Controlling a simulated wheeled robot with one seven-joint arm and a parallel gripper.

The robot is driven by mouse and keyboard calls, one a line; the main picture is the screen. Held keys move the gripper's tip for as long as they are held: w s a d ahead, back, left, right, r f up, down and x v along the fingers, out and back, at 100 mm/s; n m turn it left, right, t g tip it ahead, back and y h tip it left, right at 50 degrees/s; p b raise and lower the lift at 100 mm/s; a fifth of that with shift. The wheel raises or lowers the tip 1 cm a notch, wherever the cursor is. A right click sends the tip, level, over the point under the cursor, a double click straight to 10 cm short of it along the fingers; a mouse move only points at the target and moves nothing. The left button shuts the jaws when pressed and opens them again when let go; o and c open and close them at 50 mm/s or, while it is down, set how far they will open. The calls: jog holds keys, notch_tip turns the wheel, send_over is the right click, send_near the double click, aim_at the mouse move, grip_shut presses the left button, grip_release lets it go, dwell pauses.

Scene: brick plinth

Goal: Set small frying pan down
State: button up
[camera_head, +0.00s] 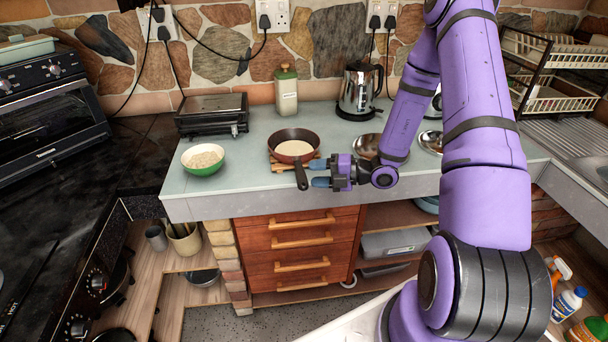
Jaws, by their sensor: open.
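The small frying pan (275,142) is reddish brown outside with a pale inside. It sits upright on a wooden trivet (279,168) on the grey counter. Its dark handle (301,176) points toward the counter's front edge. My gripper (314,173) is open, with its blue fingers pointing left. The fingertips are just right of the handle, one farther back and one nearer the front edge. Nothing shows held between them. I cannot tell whether a fingertip touches the handle or trivet.
A green bowl (203,169) stands left of the pan. A toaster or grill (212,116), a bottle (286,91) and a kettle (358,92) stand behind. Metal pans or lids (366,146) lie right, partly behind my arm. Counter between bowl and trivet is clear.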

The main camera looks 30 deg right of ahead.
jog(key=v, duration=0.7)
jog(key=s+a+r+n+g+h, duration=0.2)
jog(key=s+a+r+n+g, duration=0.25)
jog(key=r+n, duration=0.55)
jog(key=s+a+r+n+g+h, duration=0.2)
jog(key=s+a+r+n+g, duration=0.25)
jog(key=r+n, duration=0.55)
jog(key=s+r+n+t+h, duration=0.5)
jog(key=s+r+n+h, duration=0.4)
jog(key=n, duration=1.4)
jog(key=s+r, duration=0.4)
jog(key=s, duration=0.1)
